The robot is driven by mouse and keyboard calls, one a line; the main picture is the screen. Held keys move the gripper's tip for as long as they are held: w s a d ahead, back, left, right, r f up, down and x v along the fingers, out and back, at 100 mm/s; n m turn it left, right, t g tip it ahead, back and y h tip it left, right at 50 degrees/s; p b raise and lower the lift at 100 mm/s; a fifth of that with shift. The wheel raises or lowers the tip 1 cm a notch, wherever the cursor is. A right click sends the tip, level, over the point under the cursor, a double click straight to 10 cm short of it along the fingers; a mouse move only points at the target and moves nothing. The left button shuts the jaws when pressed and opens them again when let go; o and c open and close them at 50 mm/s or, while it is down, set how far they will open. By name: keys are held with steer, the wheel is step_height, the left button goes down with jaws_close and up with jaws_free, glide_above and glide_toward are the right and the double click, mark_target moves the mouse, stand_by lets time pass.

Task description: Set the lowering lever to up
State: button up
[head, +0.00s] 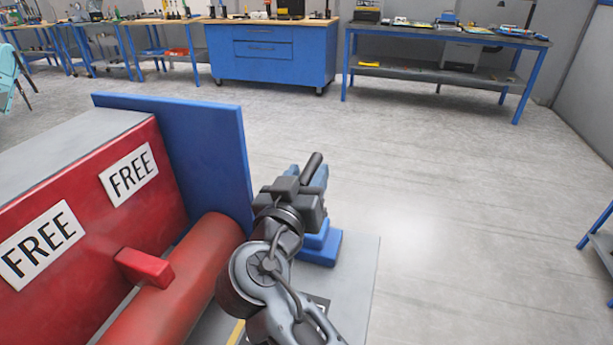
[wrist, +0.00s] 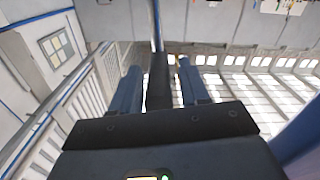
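The lowering lever (head: 312,167) shows as a black rod, its top tilted to the right, above a stepped blue base (head: 320,246) on a grey platform. My gripper (head: 307,174) is at the lever and hides its lower part in the head view. In the wrist view, the black lever (wrist: 159,82) stands between the two blue fingers of my gripper (wrist: 158,74). Narrow gaps show on both sides, so the fingers are apart around it. I cannot tell whether any part touches.
A red coaster car (head: 160,205) with FREE signs, a red cylinder (head: 190,270) and a tall blue panel (head: 205,140) stand close on the left. Open floor (head: 460,210) lies to the right. Blue workbenches (head: 265,55) line the back.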

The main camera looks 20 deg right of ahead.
steer(key=shift+o, duration=0.4)
steer(key=b+v, duration=0.1)
steer(key=v, duration=0.6)
steer(key=shift+s+a, duration=0.2)
steer(key=shift+s, duration=0.15)
steer(key=shift+c, duration=0.5)
